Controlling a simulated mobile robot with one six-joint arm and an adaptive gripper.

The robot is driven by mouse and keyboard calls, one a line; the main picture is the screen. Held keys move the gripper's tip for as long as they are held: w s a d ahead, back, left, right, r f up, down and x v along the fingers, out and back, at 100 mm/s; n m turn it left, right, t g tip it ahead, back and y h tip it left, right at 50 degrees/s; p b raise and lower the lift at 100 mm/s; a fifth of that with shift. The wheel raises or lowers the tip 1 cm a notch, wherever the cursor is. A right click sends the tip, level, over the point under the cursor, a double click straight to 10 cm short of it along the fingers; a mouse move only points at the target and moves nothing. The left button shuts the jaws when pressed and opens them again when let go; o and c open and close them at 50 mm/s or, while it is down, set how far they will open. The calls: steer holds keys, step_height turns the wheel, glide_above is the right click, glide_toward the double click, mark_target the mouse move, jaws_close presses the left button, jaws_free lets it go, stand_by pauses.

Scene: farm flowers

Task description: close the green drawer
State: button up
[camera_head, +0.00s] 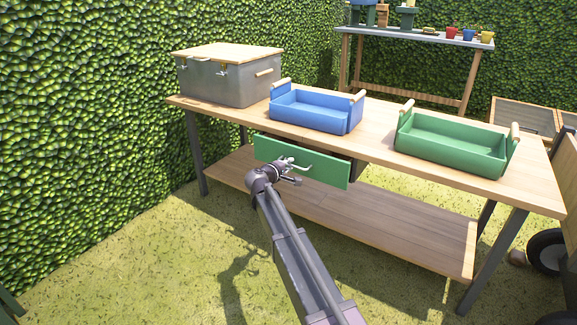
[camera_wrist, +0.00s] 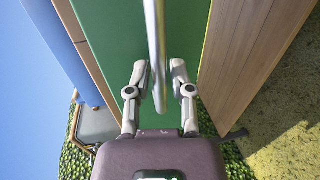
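The green drawer (camera_head: 320,170) hangs under the tabletop in the head view. Its front stands out from the table's front edge, so it is open, with part of its side showing at the right. A pale metal handle (camera_wrist: 155,30) is on the green front, which fills the middle of the wrist view (camera_wrist: 110,50). My gripper (camera_head: 291,165) is at the drawer front, by the handle. In the wrist view its two fingers (camera_wrist: 160,72) are spread, with the handle bar between them. I cannot tell whether a finger touches it.
The wooden table (camera_head: 385,150) carries a grey box (camera_head: 215,85), a blue tray (camera_head: 312,120) and a green tray (camera_head: 445,152). A lower shelf (camera_head: 370,215) lies beneath the drawer. Grass in front is open; a wheel (camera_head: 546,252) stands at the right.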

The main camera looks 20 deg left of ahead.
mark_target(295, 171)
jaws_close()
steer(key=shift+r+x, duration=0.2)
steer(key=shift+x, duration=0.8)
steer(key=shift+r+x, duration=0.25)
steer(key=shift+x, duration=0.8)
steer(key=o, duration=0.6)
jaws_free()
steer(key=shift+w, duration=0.15)
